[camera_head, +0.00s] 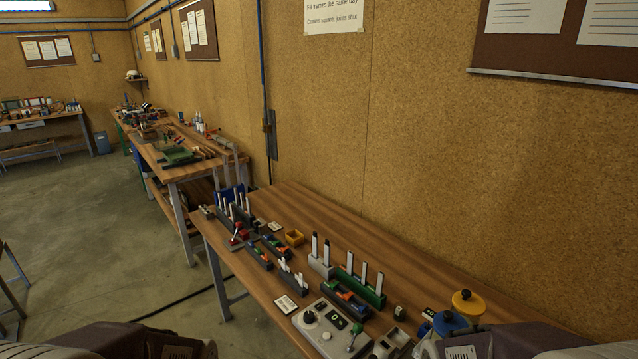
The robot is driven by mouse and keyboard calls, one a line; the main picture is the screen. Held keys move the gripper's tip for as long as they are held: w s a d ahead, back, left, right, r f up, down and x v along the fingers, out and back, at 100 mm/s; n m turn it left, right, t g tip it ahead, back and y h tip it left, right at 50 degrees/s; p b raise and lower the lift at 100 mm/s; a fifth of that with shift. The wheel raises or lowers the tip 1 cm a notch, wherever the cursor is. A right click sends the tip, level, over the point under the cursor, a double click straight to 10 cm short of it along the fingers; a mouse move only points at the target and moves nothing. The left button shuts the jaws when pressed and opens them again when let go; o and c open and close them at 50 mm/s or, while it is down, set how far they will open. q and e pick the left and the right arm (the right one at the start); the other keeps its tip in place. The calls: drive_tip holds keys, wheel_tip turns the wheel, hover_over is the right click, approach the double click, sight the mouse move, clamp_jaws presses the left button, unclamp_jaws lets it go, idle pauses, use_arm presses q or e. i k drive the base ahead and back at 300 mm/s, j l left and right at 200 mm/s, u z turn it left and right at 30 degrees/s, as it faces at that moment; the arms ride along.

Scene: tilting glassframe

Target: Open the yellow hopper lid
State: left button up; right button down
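A round yellow lid (468,299) with a small knob on top is at the right of the near bench, and it looks closed. A blue round lid (450,322) is just in front and to the left of it. The bodies below both lids are partly hidden by my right arm at the bottom edge. Only bulky links of my two arms show, at the bottom left and bottom right. Neither gripper's fingers are in view.
The wooden bench (370,236) runs along the wall. The bench strip by the wall is clear.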

sight(468, 303)
drive_tip(key=k+z, duration=0.15)
drive_tip(key=z, duration=1)
